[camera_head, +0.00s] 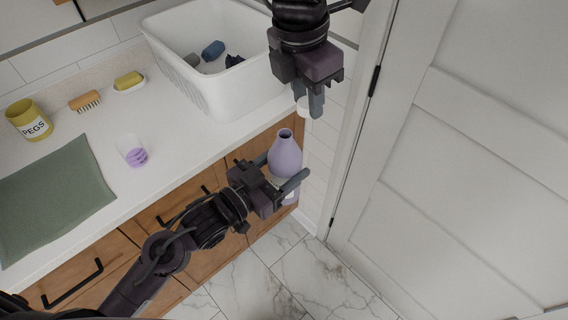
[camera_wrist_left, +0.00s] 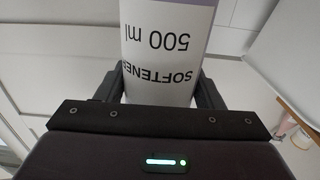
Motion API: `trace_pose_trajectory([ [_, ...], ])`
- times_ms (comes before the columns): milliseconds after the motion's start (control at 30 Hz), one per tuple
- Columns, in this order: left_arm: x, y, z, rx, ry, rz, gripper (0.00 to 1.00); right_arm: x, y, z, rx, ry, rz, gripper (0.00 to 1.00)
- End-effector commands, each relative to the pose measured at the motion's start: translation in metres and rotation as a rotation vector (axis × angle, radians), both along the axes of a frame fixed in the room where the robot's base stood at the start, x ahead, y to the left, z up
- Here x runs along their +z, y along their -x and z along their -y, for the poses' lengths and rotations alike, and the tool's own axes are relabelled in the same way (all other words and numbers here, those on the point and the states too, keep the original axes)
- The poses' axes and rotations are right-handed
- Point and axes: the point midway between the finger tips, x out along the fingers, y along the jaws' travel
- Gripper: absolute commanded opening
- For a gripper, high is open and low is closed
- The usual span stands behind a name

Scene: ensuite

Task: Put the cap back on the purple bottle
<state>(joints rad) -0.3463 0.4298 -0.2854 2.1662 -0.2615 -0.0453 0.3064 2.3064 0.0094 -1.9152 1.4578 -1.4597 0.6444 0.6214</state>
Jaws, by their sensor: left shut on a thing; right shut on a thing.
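The purple bottle (camera_head: 285,155) is upright in front of the counter, with its dark mouth open at the top. My left gripper (camera_head: 279,174) is shut around its body. The left wrist view shows the bottle's white label (camera_wrist_left: 165,55), upside down, between the two fingers (camera_wrist_left: 163,92). My right gripper (camera_head: 312,104) is above and slightly right of the bottle's mouth, shut on a small white cap (camera_head: 303,107). The cap is mostly hidden by the fingers. It is apart from the bottle in the picture.
A white basin (camera_head: 215,95) with dark cloths stands on the counter (camera_head: 185,150) behind. A measuring cup (camera_head: 132,152), brush (camera_head: 84,101), yellow soap piece (camera_head: 129,82), PEGS pot (camera_head: 29,120) and green cloth (camera_head: 55,195) lie to the left. A white door (camera_head: 460,170) is at right.

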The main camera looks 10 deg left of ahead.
Motion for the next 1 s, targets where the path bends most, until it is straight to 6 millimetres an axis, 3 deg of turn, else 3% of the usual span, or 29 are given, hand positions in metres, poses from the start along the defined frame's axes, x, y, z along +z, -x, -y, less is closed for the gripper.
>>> trace_pose_trajectory([
  [100,0.002,0.000,0.000,0.000,0.002,0.004,0.15,0.009,0.009,-0.019,0.216,0.000,0.000,0.08],
  [300,0.001,0.000,0.000,0.000,0.002,0.004,0.15,0.015,0.018,-0.034,0.404,0.000,0.000,0.08],
  [767,0.002,0.000,0.000,0.000,0.002,0.004,0.15,0.013,0.018,-0.035,0.423,0.000,-0.001,0.08],
  [1000,0.001,0.000,0.000,0.000,0.002,0.004,0.15,-0.004,0.018,-0.034,0.423,0.002,-0.003,0.08],
])
